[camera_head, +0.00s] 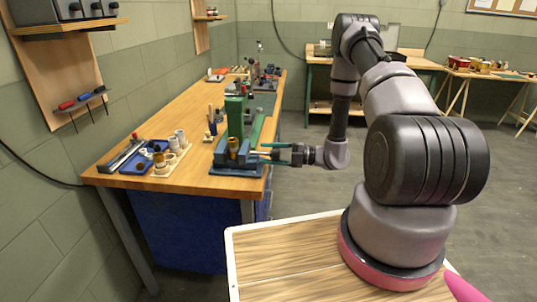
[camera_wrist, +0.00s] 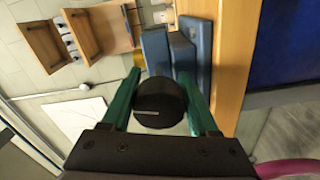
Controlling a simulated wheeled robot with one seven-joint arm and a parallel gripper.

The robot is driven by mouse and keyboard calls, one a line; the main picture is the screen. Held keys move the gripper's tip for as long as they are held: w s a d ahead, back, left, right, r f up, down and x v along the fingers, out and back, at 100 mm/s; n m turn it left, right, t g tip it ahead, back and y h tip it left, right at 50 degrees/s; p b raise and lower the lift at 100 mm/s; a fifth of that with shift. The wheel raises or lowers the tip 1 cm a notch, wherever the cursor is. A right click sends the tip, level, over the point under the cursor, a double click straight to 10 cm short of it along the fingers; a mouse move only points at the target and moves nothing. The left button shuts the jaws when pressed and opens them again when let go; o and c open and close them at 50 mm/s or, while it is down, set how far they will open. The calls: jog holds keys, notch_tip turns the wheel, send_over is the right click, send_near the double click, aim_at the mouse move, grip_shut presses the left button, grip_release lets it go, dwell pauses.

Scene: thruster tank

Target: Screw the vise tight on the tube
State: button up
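The blue vise (camera_head: 224,160) stands at the front right corner of the wooden workbench. An amber-brown tube (camera_head: 233,145) stands upright at its jaws; whether the jaws press on it cannot be seen. In the wrist view the vise shows as blue blocks (camera_wrist: 157,52), and the tube is not clearly visible. My gripper (camera_head: 269,153) reaches in level from the right, at the vise's screw end. Its two green fingers (camera_wrist: 160,85) lie on either side of the round black knob (camera_wrist: 160,103) of the vise, apparently touching it on both sides.
A green column (camera_head: 234,117) rises just behind the vise. A blue tray (camera_head: 138,161) and a rack of small jars (camera_head: 172,163) stand to the left on the bench (camera_head: 190,181). The floor (camera_head: 312,185) right of the bench is open.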

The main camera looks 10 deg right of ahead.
jog(key=o, duration=0.3)
jog(key=shift+d, duration=0.15)
jog(key=v, duration=1)
jog(key=shift+s+d, duration=0.15)
jog(key=shift+d, duration=0.15)
